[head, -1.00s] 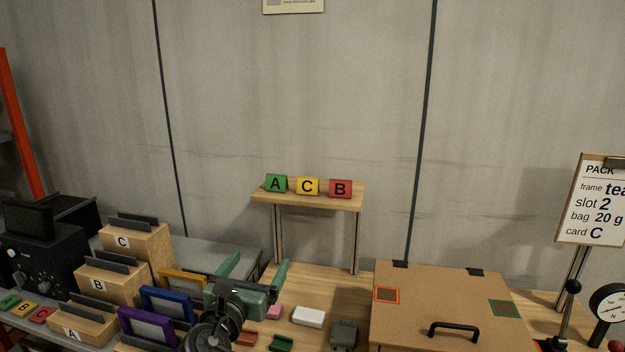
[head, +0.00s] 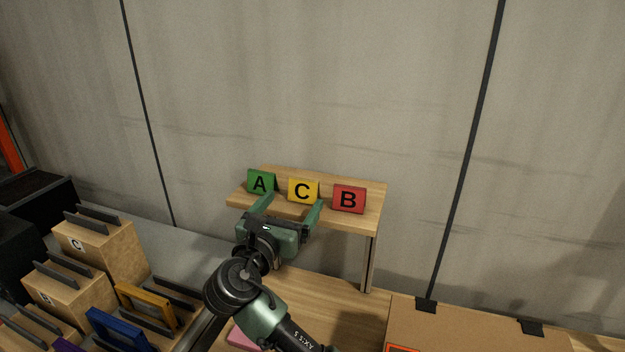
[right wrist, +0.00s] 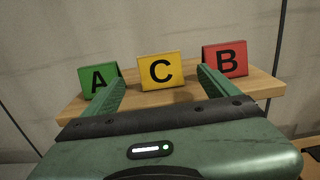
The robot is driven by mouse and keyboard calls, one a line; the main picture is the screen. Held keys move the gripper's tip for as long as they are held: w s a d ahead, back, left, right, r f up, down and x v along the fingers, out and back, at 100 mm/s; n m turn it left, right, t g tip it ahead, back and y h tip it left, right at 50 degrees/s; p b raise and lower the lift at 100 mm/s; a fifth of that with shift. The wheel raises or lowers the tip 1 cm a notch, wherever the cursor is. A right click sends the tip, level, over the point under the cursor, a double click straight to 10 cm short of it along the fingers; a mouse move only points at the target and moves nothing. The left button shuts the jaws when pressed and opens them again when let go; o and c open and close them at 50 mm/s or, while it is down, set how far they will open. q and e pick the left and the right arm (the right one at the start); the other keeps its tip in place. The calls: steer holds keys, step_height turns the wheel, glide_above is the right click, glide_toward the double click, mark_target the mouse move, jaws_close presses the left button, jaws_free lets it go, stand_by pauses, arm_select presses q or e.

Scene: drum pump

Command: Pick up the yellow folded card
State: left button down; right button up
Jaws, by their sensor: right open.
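The yellow folded card (head: 303,190), marked C, stands on a small raised wooden shelf (head: 362,217) between a green card A (head: 261,182) and a red card B (head: 349,199). My right gripper (head: 292,205) is open at the shelf's front edge, its fingers pointing at the cards. In the right wrist view the yellow card (right wrist: 161,72) shows between the two fingertips (right wrist: 162,76), beyond them and untouched as far as I can tell. The left fingertip overlaps the green card (right wrist: 99,80) in that view. My left gripper is not in view.
Wooden blocks (head: 100,250) with slots and coloured frames (head: 148,305) stand at the lower left. A cardboard box (head: 470,325) is at the lower right. The wall (head: 300,90) rises behind the shelf. The air above the shelf is clear.

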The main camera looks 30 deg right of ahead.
mark_target(303, 185)
steer(key=shift+r+p+x, duration=0.2)
steer(key=shift+p+x, duration=0.1)
steer(key=shift+x, duration=0.95)
steer(key=shift+w+d+r, duration=0.1)
steer(key=shift+d+r, duration=0.05)
steer(key=shift+d, duration=0.1)
steer(key=p+x, duration=0.2)
steer(key=x, duration=0.2)
steer(key=shift+w+d+r, duration=0.1)
steer(key=shift+w+d, duration=0.35)
steer(key=shift+a, duration=0.1)
steer(key=shift+c, duration=0.9)
steer(key=c, duration=1.2)
